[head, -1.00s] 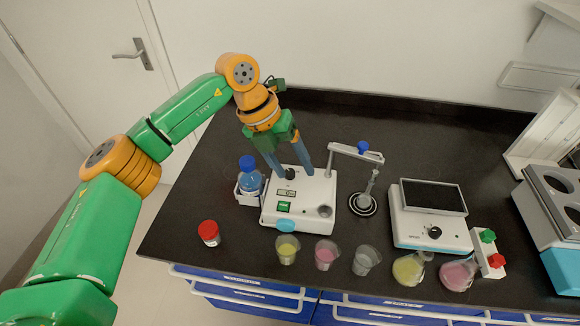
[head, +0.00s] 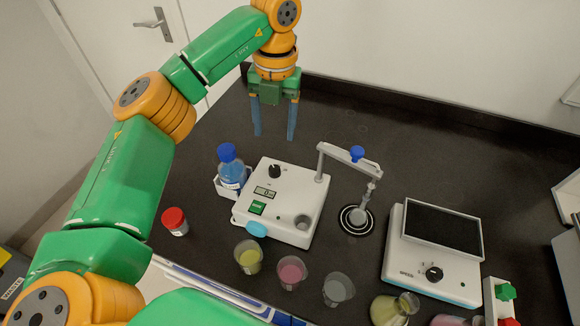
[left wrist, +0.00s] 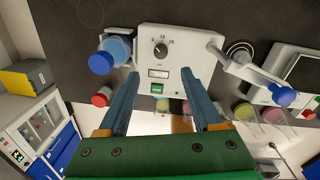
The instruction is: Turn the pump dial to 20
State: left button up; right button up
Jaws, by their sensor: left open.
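The white pump (head: 283,203) stands on the black bench, with a black dial (head: 274,171) on its top near the back edge. A small display (head: 265,191) and a green button (head: 257,208) lie in front of the dial. In the left wrist view the dial (left wrist: 161,50) shows near the top, with numbers printed around it. My left gripper (head: 273,136) is open and empty, pointing down behind the pump in the head view. In the left wrist view its blue fingers (left wrist: 160,80) reach towards the pump from below, apart from the dial. My right gripper is not in view.
A blue-capped bottle (head: 231,168) stands left of the pump, and an arm with a blue knob (head: 357,153) stands on its right. A red-capped jar (head: 175,221) and several beakers (head: 248,256) are in front. A box with a dark screen (head: 441,229) is further right.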

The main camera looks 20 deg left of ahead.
pick_arm(q)
jog(key=b, duration=0.3)
send_over(275, 168)
notch_tip(275, 168, down, 4)
jog(key=shift+d+f, duration=0.1)
jog(key=shift+f, duration=0.1)
jog(key=shift+w+f+b, duration=0.1)
jog(key=shift+f+b, duration=0.1)
jog(key=shift+b, duration=0.1)
jog(key=shift+d+f, duration=0.1)
jog(key=shift+f, duration=0.2)
jog(key=f, duration=0.2)
jog(key=f+p, duration=0.1)
jog(key=f, duration=0.2)
jog(key=shift+a+f, duration=0.25)
jog(key=shift+f, duration=0.3)
grip_shut()
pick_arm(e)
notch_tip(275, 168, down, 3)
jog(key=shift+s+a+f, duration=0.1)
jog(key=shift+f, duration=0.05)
